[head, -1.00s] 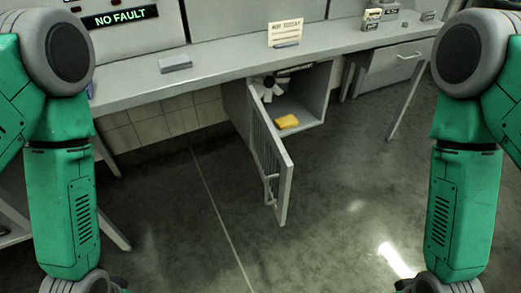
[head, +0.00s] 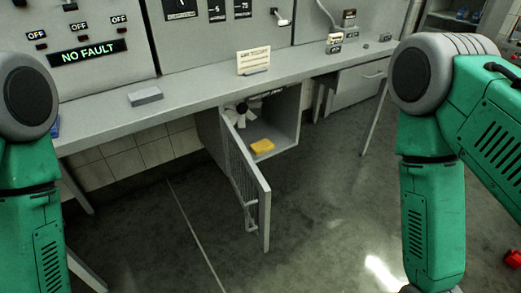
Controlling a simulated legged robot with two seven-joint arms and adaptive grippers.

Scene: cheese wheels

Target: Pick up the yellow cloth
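The yellow cloth (head: 262,147) lies as a small folded block on the floor of an open grey cabinet (head: 288,135) under the counter, in the middle of the head view. The cabinet door (head: 247,195) stands swung open toward me, to the left of and in front of the cloth. A dark and white fan-like object (head: 242,112) is behind the cloth, at the upper left inside the cabinet. My green arms hang at the left and right edges of the view. Both grippers are below the picture and cannot be seen.
A long grey counter (head: 190,95) runs above the cabinet, with a small grey block (head: 145,96) and a paper sign (head: 253,62) on it. A drawer unit (head: 358,88) is to the right. The dark floor (head: 330,215) in front is clear. A red object (head: 512,259) is at the far right.

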